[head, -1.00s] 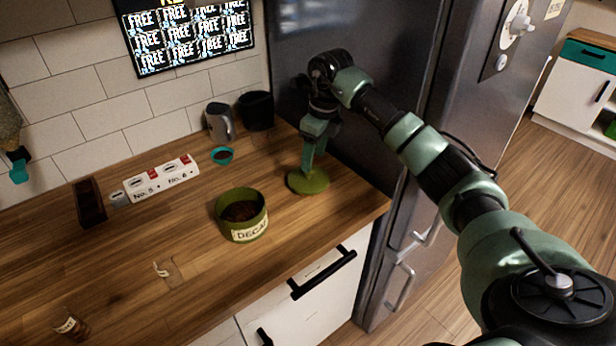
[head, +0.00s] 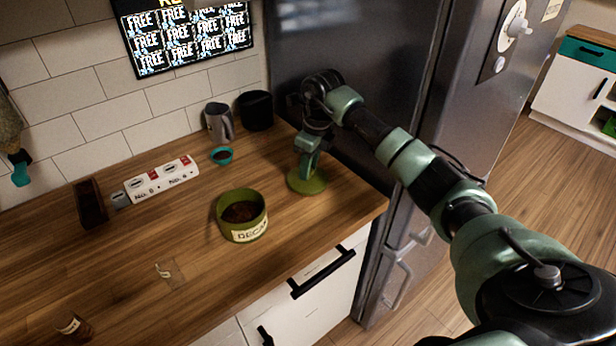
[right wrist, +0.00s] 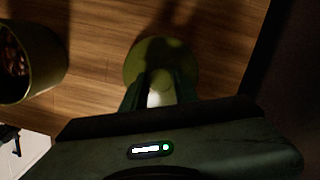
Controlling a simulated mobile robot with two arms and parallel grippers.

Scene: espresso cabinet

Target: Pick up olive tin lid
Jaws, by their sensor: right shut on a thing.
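The olive tin lid (head: 308,184) is a flat green disc at the right of the wooden counter, near the fridge. My right gripper (head: 306,173) points down over it and is shut on the lid's middle. The right wrist view shows the lid (right wrist: 150,58) under my right gripper (right wrist: 158,98), with the fingers close together on a pale spot at its centre. The lid looks level; I cannot tell whether it touches the counter. The open olive tin (head: 242,228), labelled DECAF, stands left of the lid with dark contents. My left gripper is not in view.
A grey pitcher (head: 219,123), a black container (head: 256,110) and a small teal bowl (head: 222,155) stand behind. The dark fridge (head: 352,50) closes off the right side. The front middle counter is mostly clear.

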